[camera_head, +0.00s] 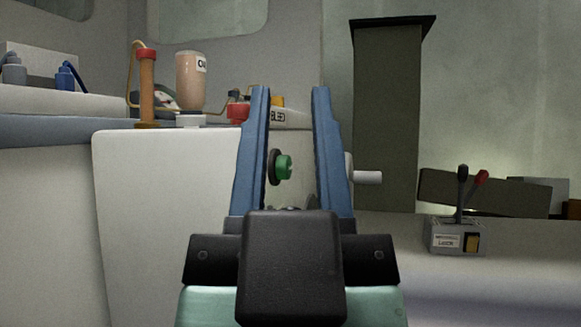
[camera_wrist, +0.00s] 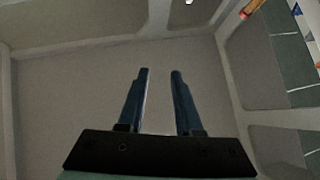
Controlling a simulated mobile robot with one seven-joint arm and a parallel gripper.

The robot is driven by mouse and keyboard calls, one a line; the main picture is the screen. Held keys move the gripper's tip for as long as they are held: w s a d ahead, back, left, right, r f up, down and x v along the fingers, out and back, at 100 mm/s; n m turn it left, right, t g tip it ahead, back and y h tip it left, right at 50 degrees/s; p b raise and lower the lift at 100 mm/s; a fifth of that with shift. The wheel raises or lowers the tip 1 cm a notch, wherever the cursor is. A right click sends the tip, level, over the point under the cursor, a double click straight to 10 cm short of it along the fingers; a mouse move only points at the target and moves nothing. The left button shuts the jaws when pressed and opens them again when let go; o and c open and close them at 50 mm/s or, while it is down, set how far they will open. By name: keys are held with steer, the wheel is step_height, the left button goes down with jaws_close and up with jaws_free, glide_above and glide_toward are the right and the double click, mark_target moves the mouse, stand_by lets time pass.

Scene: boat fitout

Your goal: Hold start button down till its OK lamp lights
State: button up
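A green round start button (camera_head: 284,167) with a dark collar sits on a pale panel (camera_head: 300,150), seen in the head view between my gripper's two blue fingers. My gripper (camera_head: 290,92) is open, its fingers apart with nothing between them. In the head view its fingers flank the button in the picture; I cannot tell the distance, but no contact shows. My gripper also shows open and empty in the wrist view (camera_wrist: 159,72), over a plain grey surface. The button is not visible in the wrist view. I cannot make out a lit OK lamp.
A white cabinet (camera_head: 165,210) stands left, carrying an orange cylinder (camera_head: 147,85) and a labelled bottle (camera_head: 190,80). A white knob (camera_head: 368,177) sticks out right of my fingers. A lever box (camera_head: 456,236) with black and red levers is at right, beside a dark column (camera_head: 386,120).

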jaws_close()
stand_by(1.3)
